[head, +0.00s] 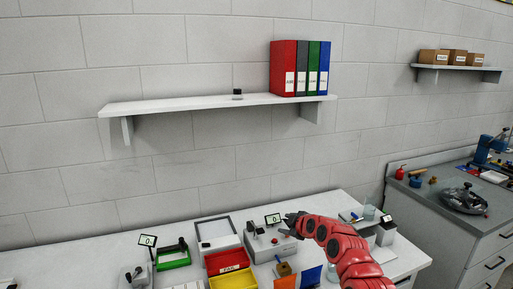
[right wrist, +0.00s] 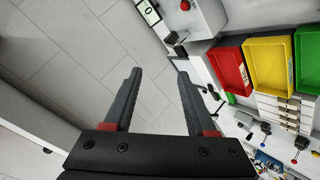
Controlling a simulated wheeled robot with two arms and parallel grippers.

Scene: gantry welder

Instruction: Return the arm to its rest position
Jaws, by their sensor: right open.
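My right arm is red and reaches in from the lower right of the head view over the white workbench (head: 410,262). Its gripper (head: 290,222) is at the arm's left end, near a grey device (head: 268,243) with a small display. In the right wrist view the two dark fingers of my right gripper (right wrist: 157,72) stand apart with nothing between them. That view is turned, and beyond the fingers it shows the wall. My left arm and left gripper are not in view.
Red (head: 227,260) and yellow (head: 234,279) bins and a green tray (head: 174,258) crowd the bench left of my arm. A wall shelf (head: 190,103) with binders (head: 301,69) hangs above. A grey cabinet (head: 440,215) stands at right.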

